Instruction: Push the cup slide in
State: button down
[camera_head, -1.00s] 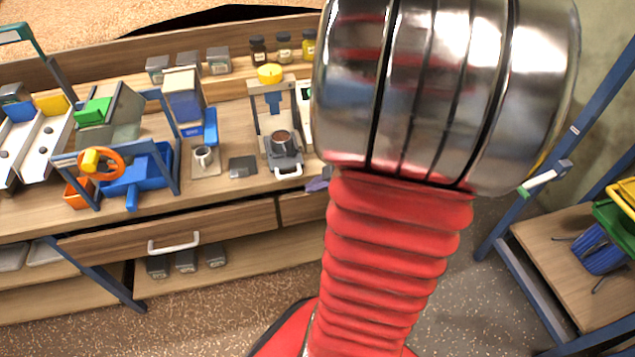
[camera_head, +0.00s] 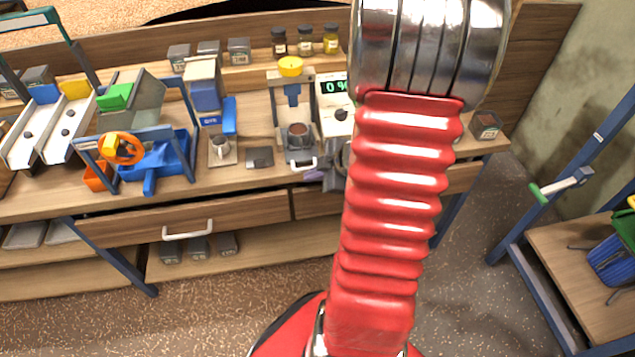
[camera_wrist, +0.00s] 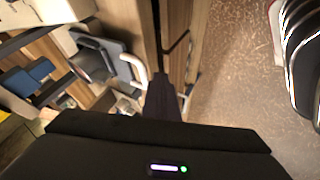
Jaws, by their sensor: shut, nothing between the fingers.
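The cup slide (camera_head: 301,156) is a grey tray with a white handle (camera_head: 303,165), low at the front of a press-like stand (camera_head: 293,95) with a yellow top. A dark-filled cup (camera_head: 298,133) sits on it. The slide sticks out toward the table's front edge. In the wrist view the slide (camera_wrist: 115,58) and its pale handle (camera_wrist: 136,72) show at upper left. My gripper (camera_head: 334,176) is shut and empty, just right of the handle, partly hidden by my arm. Its dark fingers (camera_wrist: 163,98) point toward the table edge beside the handle; contact cannot be told.
A white box with a "0 %" display (camera_head: 335,88) stands right of the stand. A drawer with a white handle (camera_head: 188,233) is below. Jars (camera_head: 305,40) line the back. Floor in front is clear.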

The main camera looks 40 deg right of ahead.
jog(key=shift+w+d+r, duration=0.1)
jog(key=shift+w+d, duration=0.1)
jog(key=shift+w, duration=0.15)
